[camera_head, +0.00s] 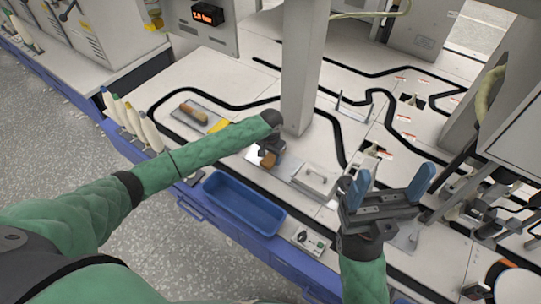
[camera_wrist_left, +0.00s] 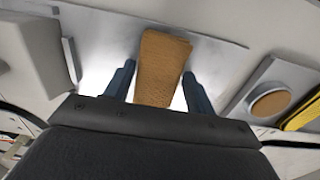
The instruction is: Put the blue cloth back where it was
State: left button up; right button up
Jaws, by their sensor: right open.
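I see no blue cloth in either view. My left gripper (camera_head: 268,148) is low over the bench, just right of the yellow item. A brown textured piece (camera_wrist_left: 162,68) lies between its two fingers in the left wrist view, and part of it shows below the gripper in the head view (camera_head: 268,160). Pale strips show beside it, so I cannot tell whether the fingers touch it. It lies over a shiny metal plate (camera_wrist_left: 225,55). My right gripper (camera_head: 387,190) is open and empty, its blue fingers pointing up, above the right part of the bench.
A blue bin (camera_head: 243,203) stands at the bench's front edge. A lidded metal box (camera_head: 316,180) is right of my left gripper. A tray (camera_head: 178,113) with a brown-handled tool is to the left, near several bottles (camera_head: 127,115). A grey column (camera_head: 303,70) rises behind the gripper.

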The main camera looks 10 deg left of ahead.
pick_arm(q)
jog(key=shift+o, duration=1.3)
